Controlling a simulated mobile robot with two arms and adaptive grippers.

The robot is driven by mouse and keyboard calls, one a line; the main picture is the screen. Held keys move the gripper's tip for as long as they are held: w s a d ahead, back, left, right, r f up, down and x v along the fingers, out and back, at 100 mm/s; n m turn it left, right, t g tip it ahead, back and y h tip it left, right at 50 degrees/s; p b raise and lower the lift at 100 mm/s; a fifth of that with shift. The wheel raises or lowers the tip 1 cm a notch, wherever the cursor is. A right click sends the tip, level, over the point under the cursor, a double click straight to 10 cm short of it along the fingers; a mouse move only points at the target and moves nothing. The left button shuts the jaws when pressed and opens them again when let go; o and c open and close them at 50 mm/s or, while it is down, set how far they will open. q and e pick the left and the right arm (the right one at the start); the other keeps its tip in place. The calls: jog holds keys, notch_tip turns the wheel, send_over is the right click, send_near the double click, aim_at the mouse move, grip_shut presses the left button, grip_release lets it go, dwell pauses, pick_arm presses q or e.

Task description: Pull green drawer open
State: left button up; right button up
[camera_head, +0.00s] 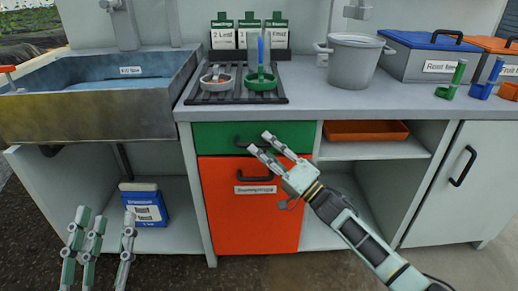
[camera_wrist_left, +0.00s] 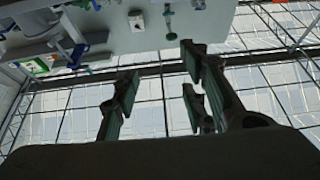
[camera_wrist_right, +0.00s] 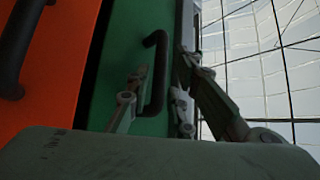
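The green drawer (camera_head: 216,131) is the shallow front under the worktop, above an orange door. It looks shut. Its black bar handle (camera_wrist_right: 157,75) stands upright in the right wrist view and is partly hidden by my fingers in the head view. My right gripper (camera_head: 259,144) is at the handle. In the right wrist view its fingers (camera_wrist_right: 160,88) are apart, on either side of the handle, with no clear grip. My left gripper (camera_head: 104,222) is open and empty at the lower left, away from the drawer; its spread fingers also show in the left wrist view (camera_wrist_left: 158,82).
The orange door (camera_head: 250,205) with its own black handle lies directly below. An open shelf with an orange tray (camera_head: 366,131) is to the right. A sink (camera_head: 95,95) and a blue-and-white box (camera_head: 145,204) are to the left. A pot (camera_head: 352,60) stands on the worktop.

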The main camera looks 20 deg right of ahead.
jog(key=shift+x, duration=0.85)
pick_arm(q)
jog(key=shift+s+r+t, duration=0.5)
jog(key=shift+r+t, duration=0.1)
jog(key=shift+r, duration=0.3)
pick_arm(e)
jog(key=shift+c, duration=0.3)
grip_shut()
